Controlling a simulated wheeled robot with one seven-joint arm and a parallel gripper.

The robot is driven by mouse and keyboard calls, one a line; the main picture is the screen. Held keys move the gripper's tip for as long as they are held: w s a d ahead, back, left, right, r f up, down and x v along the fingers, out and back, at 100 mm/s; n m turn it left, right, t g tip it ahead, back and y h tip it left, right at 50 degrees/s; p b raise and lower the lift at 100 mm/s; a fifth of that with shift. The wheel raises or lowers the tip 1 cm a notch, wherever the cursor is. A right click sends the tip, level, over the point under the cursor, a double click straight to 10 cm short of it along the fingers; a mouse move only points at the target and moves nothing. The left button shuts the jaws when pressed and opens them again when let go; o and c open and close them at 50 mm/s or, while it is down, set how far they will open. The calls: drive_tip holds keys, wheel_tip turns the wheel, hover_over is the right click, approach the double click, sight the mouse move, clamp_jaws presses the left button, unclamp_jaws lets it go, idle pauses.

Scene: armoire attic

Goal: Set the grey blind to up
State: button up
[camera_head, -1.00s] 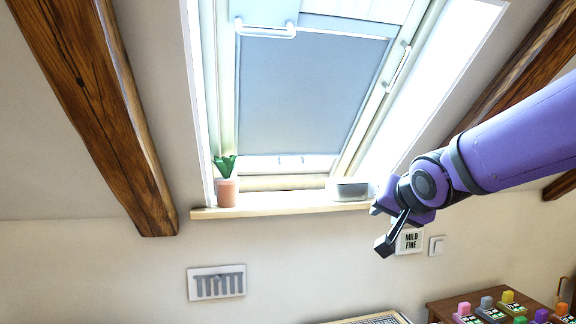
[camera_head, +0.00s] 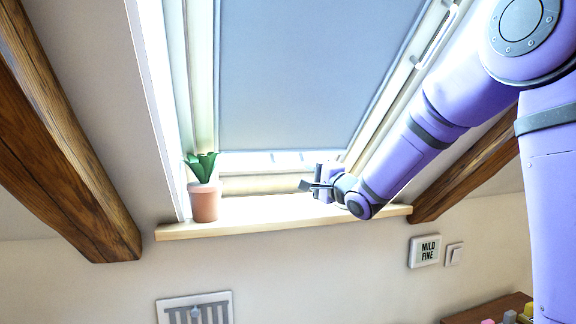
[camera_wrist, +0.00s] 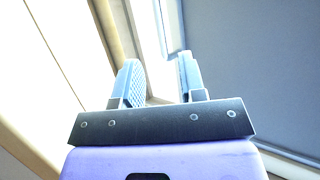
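The grey blind (camera_head: 310,70) is drawn down over most of the sloping roof window. Its lower edge is a little above the window's bottom frame, with a bright strip below it. The blind's top is out of the head view. My gripper (camera_head: 316,184) is near the window's lower right corner, just above the sill and below the blind's bottom edge. In the wrist view my gripper (camera_wrist: 162,80) has its two fingers apart with nothing between them. A grey-blue surface (camera_wrist: 255,65), which looks like the blind, fills the right of that view.
A potted plant (camera_head: 204,190) stands at the left of the wooden sill (camera_head: 265,214). Dark wooden beams (camera_head: 60,150) slope on both sides. A "MILD FINE" panel (camera_head: 424,251) and a switch (camera_head: 454,254) are on the wall. A slotted plate (camera_head: 195,309) is lower left.

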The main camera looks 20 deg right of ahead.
sight(289, 164)
drive_tip(key=x, duration=0.9)
clamp_jaws()
